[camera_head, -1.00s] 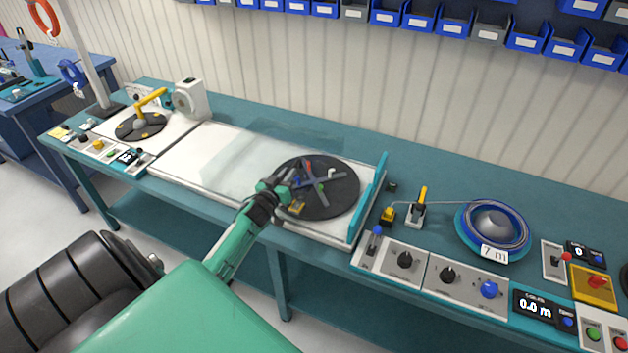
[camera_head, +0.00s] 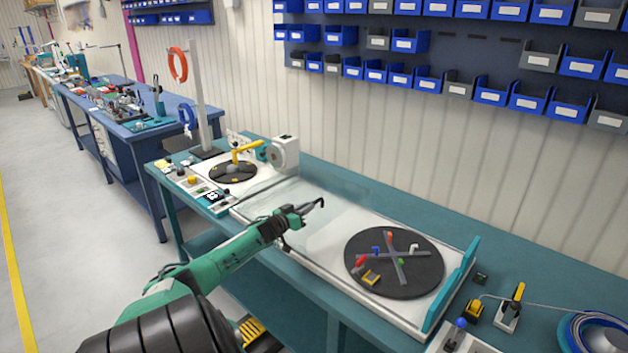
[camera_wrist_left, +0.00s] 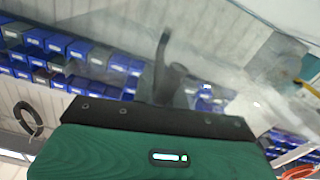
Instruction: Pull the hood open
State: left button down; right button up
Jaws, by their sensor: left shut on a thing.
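The hood (camera_head: 345,190) is a clear, see-through cover on the white bed of the bench machine, lying over the bed's left part in the head view. Its exact edges are faint. My left gripper (camera_head: 312,207) reaches over the bed from the front and is shut at the hood; its fingers hide the part held. The dark turntable (camera_head: 418,285) with a grey cross and small coloured clamps lies uncovered to the right. In the left wrist view, the dark fingers (camera_wrist_left: 168,75) show blurred against the clear panel. My right gripper is not in view.
A smaller turntable (camera_head: 233,172) with a yellow arm stands left of the bed. A teal upright plate (camera_head: 458,283) closes the bed's right end. Blue bins (camera_head: 490,90) line the wall behind. Open floor (camera_head: 70,220) lies to the left.

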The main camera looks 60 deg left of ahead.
pick_arm(q)
jog(key=shift+a, duration=0.25)
jog(key=c, duration=1.5)
grip_release()
jog(key=shift+o, duration=0.2)
jog(key=shift+s+d, duration=0.1)
jog(key=shift+s, duration=0.05)
jog(key=shift+s+d+f, duration=0.1)
jog(key=shift+s+d, duration=0.05)
jog(key=shift+s, duration=0.4)
jog(key=v, duration=1.2)
jog(key=shift+s, duration=0.25)
